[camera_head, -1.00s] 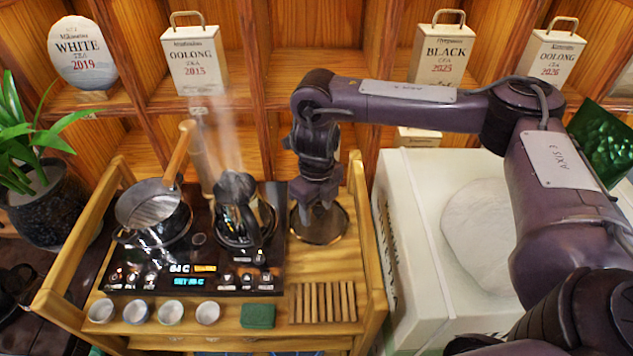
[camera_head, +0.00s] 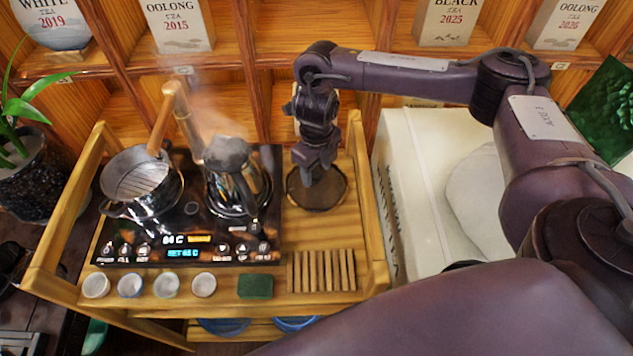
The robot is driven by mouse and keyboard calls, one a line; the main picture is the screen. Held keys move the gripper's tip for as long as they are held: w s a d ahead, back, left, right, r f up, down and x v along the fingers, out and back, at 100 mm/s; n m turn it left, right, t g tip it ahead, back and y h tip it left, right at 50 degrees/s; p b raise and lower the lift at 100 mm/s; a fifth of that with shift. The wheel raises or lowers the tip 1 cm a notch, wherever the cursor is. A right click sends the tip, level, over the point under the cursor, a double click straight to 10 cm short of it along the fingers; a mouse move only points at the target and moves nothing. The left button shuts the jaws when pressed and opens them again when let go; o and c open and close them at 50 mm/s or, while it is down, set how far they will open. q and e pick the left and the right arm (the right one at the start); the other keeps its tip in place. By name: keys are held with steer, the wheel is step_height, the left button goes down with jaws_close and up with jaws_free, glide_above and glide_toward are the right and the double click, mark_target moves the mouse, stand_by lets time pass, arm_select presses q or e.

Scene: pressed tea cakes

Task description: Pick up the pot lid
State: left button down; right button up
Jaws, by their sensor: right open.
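The pot lid (camera_head: 325,193) looks like a round, see-through disc with a dark rim, lying flat on the wooden cart right of the black stove. My right gripper (camera_head: 308,181) points down over its left part, with open jaws. The fingers hide part of the lid and any knob, and I cannot tell whether they touch it. The open steel pot (camera_head: 150,200) stands on the stove's left side with a wooden handle near it. My left gripper is out of view.
A steaming kettle (camera_head: 236,185) stands on the stove (camera_head: 185,235), close left of my right gripper. Small cups (camera_head: 166,285), a green block (camera_head: 256,286) and a slatted wooden rack (camera_head: 320,271) line the front. A white box (camera_head: 415,180) stands right of the cart rail.

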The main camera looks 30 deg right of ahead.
steer(key=shift+f, duration=0.25)
steer(key=shift+a, duration=0.1)
steer(key=shift+c, duration=0.3)
jaws_close()
steer(key=shift+r, duration=0.1)
